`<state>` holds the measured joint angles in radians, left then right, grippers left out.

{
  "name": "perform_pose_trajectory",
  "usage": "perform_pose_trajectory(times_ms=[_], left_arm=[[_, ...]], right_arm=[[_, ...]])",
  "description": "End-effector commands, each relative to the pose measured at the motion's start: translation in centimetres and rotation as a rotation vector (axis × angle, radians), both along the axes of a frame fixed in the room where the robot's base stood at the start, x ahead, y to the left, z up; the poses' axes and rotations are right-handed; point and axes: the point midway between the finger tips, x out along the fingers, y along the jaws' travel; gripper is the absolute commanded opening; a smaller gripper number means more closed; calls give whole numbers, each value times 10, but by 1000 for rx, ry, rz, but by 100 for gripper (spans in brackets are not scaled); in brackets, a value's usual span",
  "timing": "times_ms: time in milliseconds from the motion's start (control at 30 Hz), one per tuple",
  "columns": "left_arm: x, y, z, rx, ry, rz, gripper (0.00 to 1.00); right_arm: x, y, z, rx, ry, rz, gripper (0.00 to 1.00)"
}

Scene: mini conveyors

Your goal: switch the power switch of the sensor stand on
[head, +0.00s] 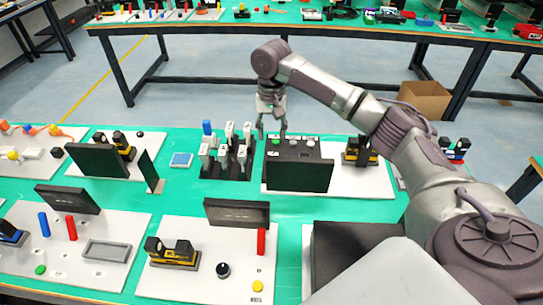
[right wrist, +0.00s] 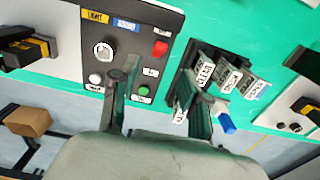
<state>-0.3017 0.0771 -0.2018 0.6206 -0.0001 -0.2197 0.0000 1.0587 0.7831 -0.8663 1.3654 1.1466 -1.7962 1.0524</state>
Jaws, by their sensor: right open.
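A dark control box (head: 300,150) stands on a white plate at the back of the green table. In the right wrist view its dark panel (right wrist: 125,60) carries a yellow label, a blue label, a red switch (right wrist: 160,48), a white round ring (right wrist: 103,50), a white button (right wrist: 95,79) and a green button (right wrist: 144,90). The labels are too small to read surely, so I cannot tell which control is the power switch. My right gripper (head: 272,133) is open and empty, above the box's left back edge; its fingers (right wrist: 160,100) straddle a gap beside the panel. My left gripper is out of view.
A black rack (head: 226,171) with several labelled white-topped blocks and one blue-topped block stands left of the box. A black-and-yellow device (head: 359,152) stands to its right. Upright dark panels (head: 97,160) and other plates fill the table's left and front. A cardboard box (head: 418,100) lies on the floor behind.

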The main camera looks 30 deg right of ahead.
Motion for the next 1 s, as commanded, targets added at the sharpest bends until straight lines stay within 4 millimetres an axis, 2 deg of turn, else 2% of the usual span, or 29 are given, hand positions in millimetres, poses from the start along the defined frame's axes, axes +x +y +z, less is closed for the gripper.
perform_pose_trajectory(times_ms=[133,300,500,667,900,933,1000], left_arm=[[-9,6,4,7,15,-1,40],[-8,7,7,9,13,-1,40],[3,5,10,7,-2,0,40],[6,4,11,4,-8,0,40],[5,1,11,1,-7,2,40],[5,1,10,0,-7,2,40],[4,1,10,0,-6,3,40]], right_arm=[[-1,0,-34,-2,5,-1,46],[-1,0,-67,-1,3,0,46],[-1,0,-94,-1,2,0,46],[0,0,-102,-1,0,0,46],[0,0,-103,-1,0,1,46],[0,0,-103,-1,0,1,44],[0,0,-103,-1,0,1,32]])
